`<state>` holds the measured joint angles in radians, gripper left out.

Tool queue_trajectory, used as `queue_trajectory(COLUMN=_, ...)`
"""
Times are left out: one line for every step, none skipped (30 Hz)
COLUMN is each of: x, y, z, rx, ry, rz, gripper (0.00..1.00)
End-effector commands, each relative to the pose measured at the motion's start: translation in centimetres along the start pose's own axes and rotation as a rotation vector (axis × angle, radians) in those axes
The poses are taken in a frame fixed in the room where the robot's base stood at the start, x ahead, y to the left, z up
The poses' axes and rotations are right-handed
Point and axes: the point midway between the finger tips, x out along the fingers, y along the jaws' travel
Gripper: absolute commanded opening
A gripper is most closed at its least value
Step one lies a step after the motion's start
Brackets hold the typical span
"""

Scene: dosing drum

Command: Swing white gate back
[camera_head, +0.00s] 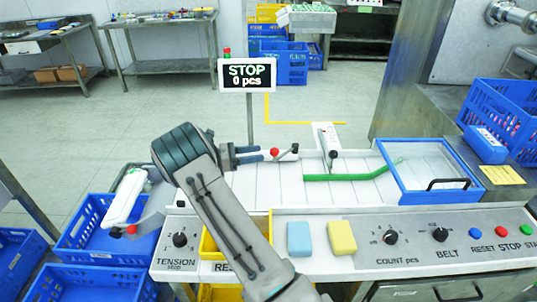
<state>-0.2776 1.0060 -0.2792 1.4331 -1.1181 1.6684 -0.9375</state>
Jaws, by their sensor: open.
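Several white parts stand around the white belt deck (240,190), and I cannot tell for sure which is the gate. A short white bar with a red knob (288,155) lies at the deck's back edge. A white upright piece with a dark knob (325,138) stands to its right. My gripper (263,155) is open, its fingers pointing right, with the tips close to the red knob. I cannot tell whether they touch it. My arm hides part of the deck's left side.
A green bar (345,177) lies across the deck, beside a blue-framed clear cover (393,183). A white arm with a red knob (124,198) juts out at left above blue crates (100,245). A STOP display (247,75) stands behind. The control panel (350,250) runs along the front.

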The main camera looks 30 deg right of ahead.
Motion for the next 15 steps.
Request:
queue_trajectory(x=-1.4, y=0.1, z=-0.2, rx=0.002, ry=0.000, rz=0.003, gripper=0.48)
queue_trajectory(x=-2.0, y=0.1, z=-0.2, rx=0.001, ry=0.000, rz=0.004, gripper=0.48)
queue_trajectory(x=-2.8, y=0.1, z=-0.2, rx=0.003, ry=-0.001, rz=0.003, gripper=0.48)
queue_trajectory(x=-3.4, y=0.1, z=-0.2, rx=0.003, ry=0.000, rz=0.003, gripper=0.48)
queue_trajectory(x=-4.0, y=0.1, z=-0.2, rx=0.002, ry=0.000, rz=0.003, gripper=0.48)
queue_trajectory(x=-4.7, y=0.1, z=-0.1, rx=0.001, ry=0.000, rz=0.002, gripper=0.48)
queue_trajectory(x=-5.1, y=0.1, z=-0.1, rx=0.001, ry=0.000, rz=0.001, gripper=0.48)
queue_trajectory(x=-5.5, y=0.1, z=-0.1, rx=0.002, ry=0.000, rz=0.002, gripper=0.48)
queue_trajectory(x=-6.0, y=0.1, z=-0.1, rx=0.002, ry=-0.001, rz=0.001, gripper=0.48)
queue_trajectory(x=-6.3, y=0.1, z=-0.1, rx=0.001, ry=-0.001, rz=0.001, gripper=0.48)
queue_trajectory(x=-6.5, y=0.1, z=0.0, rx=0.001, ry=-0.001, rz=0.001, gripper=0.48)
queue_trajectory(x=-6.8, y=0.1, z=0.0, rx=0.001, ry=0.000, rz=0.001, gripper=0.48)
queue_trajectory(x=-6.9, y=0.1, z=0.0, rx=0.001, ry=0.000, rz=0.001, gripper=0.48)
queue_trajectory(x=-7.0, y=0.0, z=0.0, rx=0.001, ry=0.000, rz=0.000, gripper=0.48)
queue_trajectory(x=-7.1, y=0.0, z=0.0, rx=0.000, ry=0.000, rz=0.000, gripper=0.48)
